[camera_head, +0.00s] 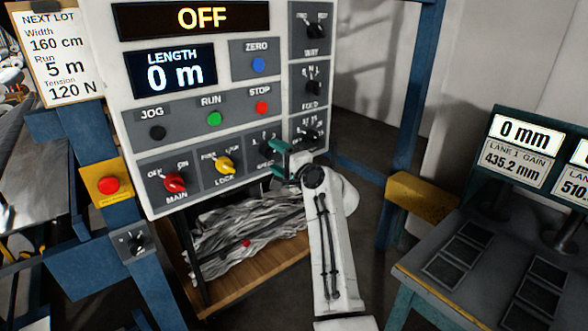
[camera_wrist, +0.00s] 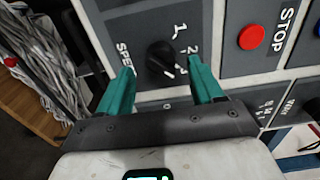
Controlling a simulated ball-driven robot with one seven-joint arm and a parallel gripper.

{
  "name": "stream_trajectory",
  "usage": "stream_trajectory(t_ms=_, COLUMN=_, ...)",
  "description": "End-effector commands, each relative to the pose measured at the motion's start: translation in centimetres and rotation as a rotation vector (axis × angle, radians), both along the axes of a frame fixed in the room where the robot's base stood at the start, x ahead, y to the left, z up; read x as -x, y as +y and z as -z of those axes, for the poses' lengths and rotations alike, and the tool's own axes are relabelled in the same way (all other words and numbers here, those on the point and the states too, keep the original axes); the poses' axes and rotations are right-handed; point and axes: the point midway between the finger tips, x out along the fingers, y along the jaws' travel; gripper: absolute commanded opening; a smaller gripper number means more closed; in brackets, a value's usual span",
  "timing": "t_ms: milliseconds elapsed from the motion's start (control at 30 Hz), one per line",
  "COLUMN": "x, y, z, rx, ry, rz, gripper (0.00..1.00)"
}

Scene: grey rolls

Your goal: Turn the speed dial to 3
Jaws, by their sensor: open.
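The speed dial (camera_wrist: 160,57) is a round black knob on a grey plate in the wrist view. The figures 1 and 2 show beside it, and more of the scale is partly hidden by a finger. A pale mark shows on the knob's lower right edge, but I cannot tell its exact setting. My gripper (camera_wrist: 160,70) is open, with one green finger on either side of the knob; I cannot tell whether they touch it. In the head view my gripper (camera_head: 272,159) is at the panel's lower right and covers most of the dial.
The control panel (camera_head: 225,95) also carries a red main switch (camera_head: 174,183), a yellow lock switch (camera_head: 225,165), jog, run and stop buttons, and more black dials at right. Its display (camera_head: 201,18) reads OFF. A red emergency button (camera_head: 108,185) is at left.

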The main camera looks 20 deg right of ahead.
Motion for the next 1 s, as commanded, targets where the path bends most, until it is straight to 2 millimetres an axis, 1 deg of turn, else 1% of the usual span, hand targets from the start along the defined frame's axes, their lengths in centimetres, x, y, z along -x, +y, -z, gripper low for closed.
stream_trajectory(t_ms=33, x=0.8, y=-0.3, z=0.2, rx=0.002, ry=-0.002, rz=0.002, gripper=0.66)
stream_trajectory(t_ms=300, x=5.0, y=-1.6, z=0.3, rx=0.002, ry=0.000, rz=0.001, gripper=0.66)
stream_trajectory(t_ms=500, x=7.1, y=-2.3, z=0.1, rx=0.001, ry=0.000, rz=0.001, gripper=0.66)
stream_trajectory(t_ms=700, x=7.9, y=-2.6, z=0.1, rx=0.000, ry=0.000, rz=0.000, gripper=0.66)
stream_trajectory(t_ms=1000, x=7.9, y=-2.6, z=0.0, rx=0.000, ry=0.000, rz=0.001, gripper=0.66)
